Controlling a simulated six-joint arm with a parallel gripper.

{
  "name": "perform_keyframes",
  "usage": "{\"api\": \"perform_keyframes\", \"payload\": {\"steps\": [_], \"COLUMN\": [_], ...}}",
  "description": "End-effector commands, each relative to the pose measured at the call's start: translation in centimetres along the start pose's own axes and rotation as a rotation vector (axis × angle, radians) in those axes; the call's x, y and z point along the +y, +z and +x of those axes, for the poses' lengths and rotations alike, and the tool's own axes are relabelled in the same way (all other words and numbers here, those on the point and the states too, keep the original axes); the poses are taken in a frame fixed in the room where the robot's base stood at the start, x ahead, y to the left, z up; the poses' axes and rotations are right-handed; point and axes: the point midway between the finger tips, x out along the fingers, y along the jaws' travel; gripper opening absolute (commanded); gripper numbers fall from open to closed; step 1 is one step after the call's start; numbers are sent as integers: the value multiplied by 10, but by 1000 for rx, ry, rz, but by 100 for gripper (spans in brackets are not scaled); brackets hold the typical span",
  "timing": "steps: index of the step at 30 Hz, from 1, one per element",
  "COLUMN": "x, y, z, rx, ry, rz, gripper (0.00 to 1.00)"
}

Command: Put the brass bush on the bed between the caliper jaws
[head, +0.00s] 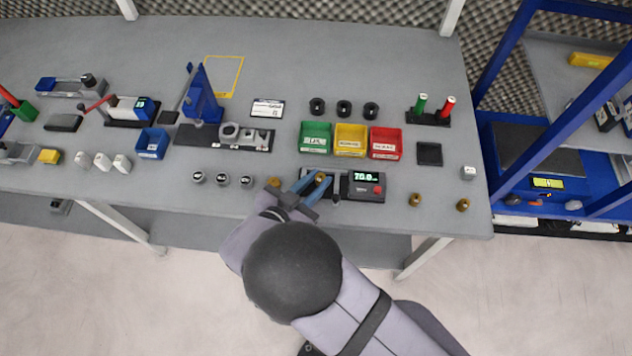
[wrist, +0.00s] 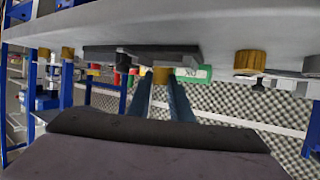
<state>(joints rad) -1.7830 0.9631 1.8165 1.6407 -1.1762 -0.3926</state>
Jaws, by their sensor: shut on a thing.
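My gripper (head: 311,182) is shut on a brass bush (head: 320,177), whose top shows between the blue fingers. In the wrist view, which is upside down, the bush (wrist: 162,76) sits between the fingertips (wrist: 161,86), beside the dark caliper base (wrist: 140,51). The caliper (head: 366,186) has a dark body, a lit display reading about 70.0 and a red button. A pale jaw (head: 337,185) stands just right of the held bush. My fingers hide much of the bed, and I cannot tell whether the bush touches it.
Other brass bushes stand left (head: 272,182) and right (head: 415,200) of the caliper, with one farther right (head: 463,205). Green (head: 315,138), yellow (head: 350,140) and red (head: 385,143) bins stand behind it. Several grey cylinders (head: 222,180) stand to the left.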

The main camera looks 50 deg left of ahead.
Motion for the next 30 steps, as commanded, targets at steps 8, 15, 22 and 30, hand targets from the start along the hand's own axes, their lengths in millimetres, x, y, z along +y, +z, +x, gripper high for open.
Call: {"api": "perform_keyframes", "payload": {"steps": [8,15,22,30], "x": [0,0,0,0], "y": [13,14,16,13], "z": [5,6,6,6], "rx": [1,0,0,0], "ry": [-1,-1,0,-1], "rz": [1,0,0,1], "gripper": [0,0,27,27]}}
